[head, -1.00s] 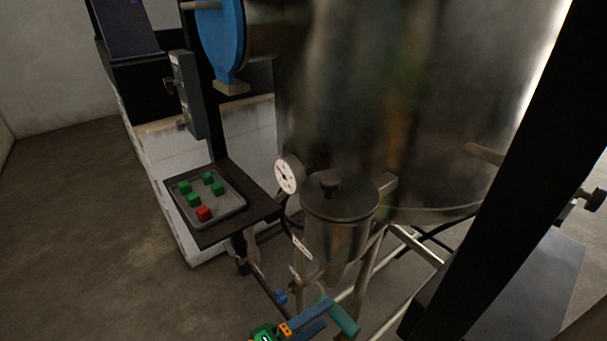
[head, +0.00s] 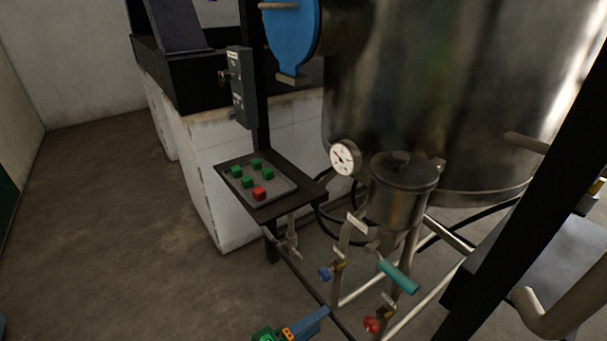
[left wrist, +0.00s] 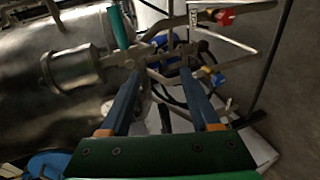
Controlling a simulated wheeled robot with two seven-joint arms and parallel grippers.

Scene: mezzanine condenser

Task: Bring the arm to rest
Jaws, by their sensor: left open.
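My left gripper (head: 318,318) shows at the bottom of the head view, with a blue finger, orange parts and a green body. In the left wrist view its two blue fingers (left wrist: 160,88) are spread apart with nothing held between them. Beyond them are pipes, a teal handle (left wrist: 118,27), a red valve knob (left wrist: 225,17) and a blue valve knob (left wrist: 217,79). In the head view the teal handle (head: 398,277) is above and right of the gripper, apart from it. My right gripper is not in view.
A large metal tank (head: 440,90), a small pot (head: 403,185) and a gauge (head: 345,157) stand at right. Open floor (head: 110,220) lies at left.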

